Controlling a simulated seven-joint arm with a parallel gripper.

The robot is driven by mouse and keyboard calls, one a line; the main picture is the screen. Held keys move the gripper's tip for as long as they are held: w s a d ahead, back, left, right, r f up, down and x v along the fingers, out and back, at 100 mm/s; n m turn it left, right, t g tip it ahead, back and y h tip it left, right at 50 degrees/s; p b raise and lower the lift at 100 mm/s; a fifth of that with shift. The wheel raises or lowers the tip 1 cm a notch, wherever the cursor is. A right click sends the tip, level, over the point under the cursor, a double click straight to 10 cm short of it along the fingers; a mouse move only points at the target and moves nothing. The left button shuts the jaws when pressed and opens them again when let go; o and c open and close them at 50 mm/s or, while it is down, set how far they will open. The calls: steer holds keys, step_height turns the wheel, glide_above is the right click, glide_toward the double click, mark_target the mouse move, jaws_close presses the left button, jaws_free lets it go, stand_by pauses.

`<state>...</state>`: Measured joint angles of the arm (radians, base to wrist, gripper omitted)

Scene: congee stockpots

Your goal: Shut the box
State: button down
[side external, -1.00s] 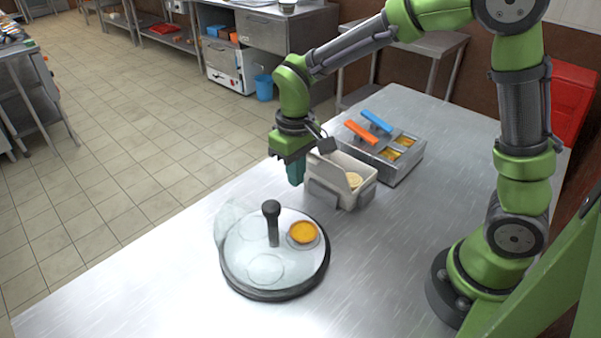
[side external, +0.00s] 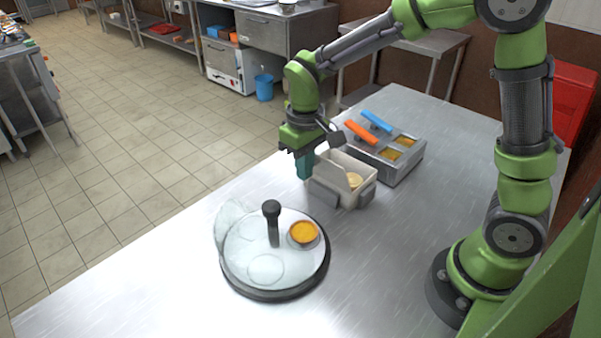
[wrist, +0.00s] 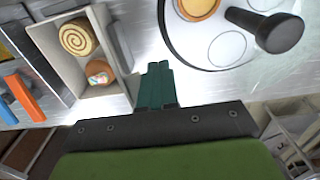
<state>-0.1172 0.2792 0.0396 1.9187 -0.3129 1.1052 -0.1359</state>
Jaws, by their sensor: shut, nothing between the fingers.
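The box (side external: 362,196) is a small cream container on the steel table, standing open at the top. In the wrist view the box (wrist: 53,68) holds a spiral-topped roll (wrist: 78,37) and a small round orange-brown item (wrist: 99,73). My gripper (side external: 304,177) is shut and empty, pointing down just left of the lid panel. Its teal fingers also show in the wrist view (wrist: 157,70), close beside the box. I cannot tell whether they touch the lid.
A round glass pot lid (side external: 270,258) with a dark knob (side external: 272,212) and a small orange dish (side external: 303,233) is in front. A metal container (side external: 405,165) with orange and blue handles stands behind the box.

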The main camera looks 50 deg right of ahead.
mark_target(323, 172)
steer(key=shift+d, duration=3.2)
steer(key=shift+r, duration=0.1)
step_height(323, 172, up, 7)
steer(key=s+a+r+m+t+y, duration=0.1)
steer(key=s+a+r+m+t, duration=0.1)
steer(key=s, duration=0.5)
steer(key=s+a+r+m+t+y, duration=0.1)
steer(key=s+a+r+m+t, duration=0.1)
steer(key=s+t, duration=0.3)
steer(key=shift+s+r, duration=0.8)
steer(key=shift+s, duration=0.15)
stand_by(0.6)
